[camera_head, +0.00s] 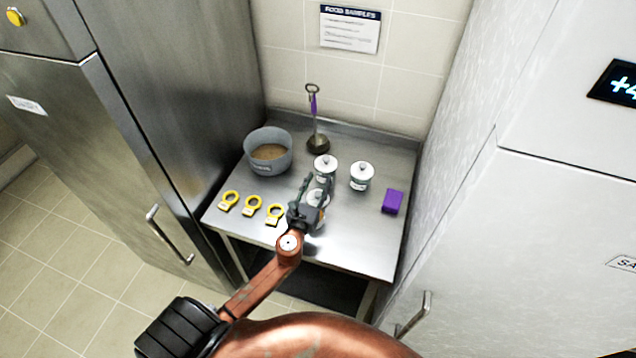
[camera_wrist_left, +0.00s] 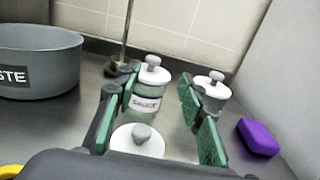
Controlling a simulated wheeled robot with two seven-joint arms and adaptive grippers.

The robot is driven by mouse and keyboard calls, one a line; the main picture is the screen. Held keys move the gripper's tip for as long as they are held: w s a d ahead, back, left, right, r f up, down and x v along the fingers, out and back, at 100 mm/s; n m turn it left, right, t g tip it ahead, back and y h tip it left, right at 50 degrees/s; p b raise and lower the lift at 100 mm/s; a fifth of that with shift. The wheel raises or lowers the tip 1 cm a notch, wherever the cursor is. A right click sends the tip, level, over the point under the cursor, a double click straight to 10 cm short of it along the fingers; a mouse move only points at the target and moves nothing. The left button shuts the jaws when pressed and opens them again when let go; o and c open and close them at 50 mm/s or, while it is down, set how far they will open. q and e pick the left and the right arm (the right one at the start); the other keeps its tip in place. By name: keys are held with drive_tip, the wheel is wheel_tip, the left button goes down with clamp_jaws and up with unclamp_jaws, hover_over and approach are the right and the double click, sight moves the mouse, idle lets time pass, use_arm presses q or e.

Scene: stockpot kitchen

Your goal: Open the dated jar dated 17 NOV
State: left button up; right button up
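Three jars with white knobbed lids stand on the steel table. The nearest jar (camera_head: 316,197) is partly hidden by my left gripper (camera_head: 317,184); its lid (camera_wrist_left: 138,141) shows below and between the fingers in the left wrist view. A second jar (camera_head: 325,166) stands behind it, with a label (camera_wrist_left: 146,104) that seems to read "SAUCE". A third jar (camera_head: 361,176) stands to the right, partly behind a finger in the wrist view (camera_wrist_left: 214,88). My left gripper is open, its fingers apart with nothing gripped. I cannot read any date. My right gripper is not in view.
A grey pot marked "WASTE" (camera_head: 254,160) stands at the left, a ladle (camera_head: 317,140) at the back. Yellow ring-shaped items (camera_head: 252,206) lie along the front left. A purple block (camera_head: 392,202) lies at the right. Tall cabinets flank the table (camera_head: 365,245).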

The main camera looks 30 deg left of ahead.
use_arm(q)
drive_tip(key=shift+r, duration=0.15)
drive_tip(key=shift+r+p, duration=0.3)
drive_tip(key=shift+p, duration=0.05)
drive_tip(key=v, duration=1.2)
drive_tip(key=shift+r+b, duration=0.15)
drive_tip(key=shift+b, duration=0.25)
